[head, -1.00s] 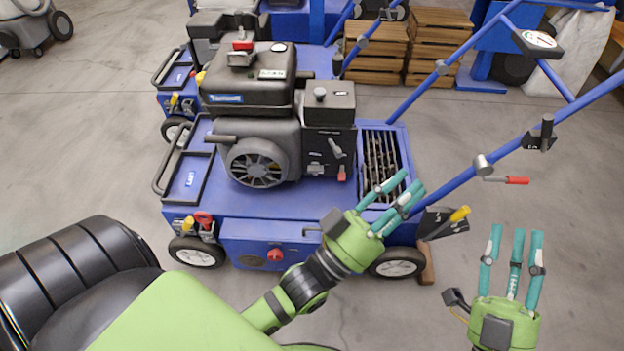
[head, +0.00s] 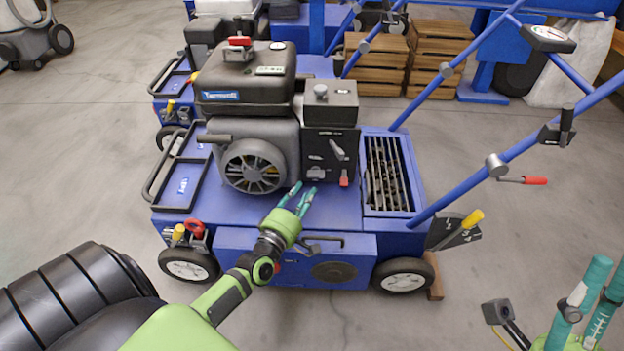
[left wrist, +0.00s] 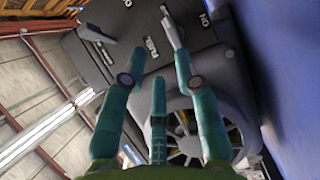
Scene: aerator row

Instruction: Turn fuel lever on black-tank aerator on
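The black-tank aerator (head: 228,231) stands in front of me, with its black tank (head: 245,80) on top of the engine. The dark panel right of the engine carries a grey lever (head: 337,150), a smaller grey lever (head: 316,172) and a red switch (head: 344,181). My left gripper (head: 299,196) is open and empty, below and left of the panel. In the left wrist view, a pale lever (left wrist: 172,28) shows just past its fingertips, near ON lettering. My right gripper (head: 592,285) is open, empty and partly cut off at the lower right.
Blue handlebars (head: 470,180) rise to the right, with a red-tipped lever (head: 523,180) and a yellow-tipped lever (head: 462,230). A slatted grate (head: 388,175) is right of the panel. Another aerator and wooden crates (head: 376,62) stand behind.

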